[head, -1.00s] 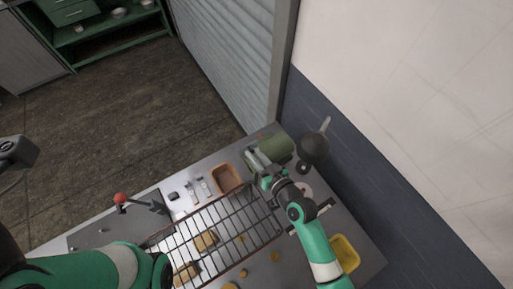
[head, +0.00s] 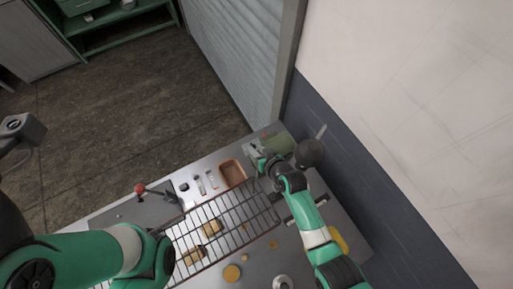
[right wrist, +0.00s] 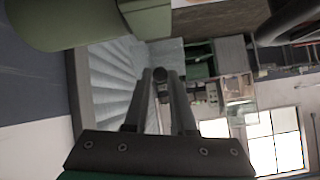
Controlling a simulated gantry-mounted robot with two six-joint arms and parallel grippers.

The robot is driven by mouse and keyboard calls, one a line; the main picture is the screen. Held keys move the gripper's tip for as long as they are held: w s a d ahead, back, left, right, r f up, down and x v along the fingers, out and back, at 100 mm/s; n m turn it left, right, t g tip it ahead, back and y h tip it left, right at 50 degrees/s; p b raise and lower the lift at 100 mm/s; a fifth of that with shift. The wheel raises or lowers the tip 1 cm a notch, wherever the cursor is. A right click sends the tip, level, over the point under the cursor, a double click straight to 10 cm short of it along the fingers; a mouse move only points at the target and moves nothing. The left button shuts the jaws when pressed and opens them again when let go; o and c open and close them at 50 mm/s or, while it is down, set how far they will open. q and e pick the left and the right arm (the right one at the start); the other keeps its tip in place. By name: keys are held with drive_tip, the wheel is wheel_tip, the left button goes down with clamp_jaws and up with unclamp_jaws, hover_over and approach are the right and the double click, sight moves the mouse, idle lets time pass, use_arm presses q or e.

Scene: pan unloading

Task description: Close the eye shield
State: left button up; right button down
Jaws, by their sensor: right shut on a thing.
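An olive-green machine (head: 283,143) stands at the table's far right corner; its rounded green body (right wrist: 85,20) also fills the upper left of the right wrist view. I cannot clearly make out an eye shield on it. My right gripper (head: 261,161) is beside the machine's front left side and partly covers it. In the right wrist view the fingers (right wrist: 160,76) are close together on a small dark round knob (right wrist: 160,73) at their tips. What the knob joins is hidden.
A dark wire rack (head: 232,208) with bread-like pieces lies left of my right arm. An orange-brown tray (head: 233,173) sits at the back edge. A red-knobbed lever (head: 140,188) stands to the left. A dark grey round thing (head: 309,153) is right of the machine.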

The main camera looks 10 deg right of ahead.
drive_tip(key=c, duration=0.7)
unclamp_jaws()
drive_tip(key=shift+c, duration=0.2)
drive_tip(key=shift+s+d+r, duration=0.1)
drive_tip(key=shift+s+r, duration=0.15)
drive_tip(key=p+v, duration=0.3)
drive_tip(key=v, duration=0.8)
drive_tip(key=shift+f, duration=0.1)
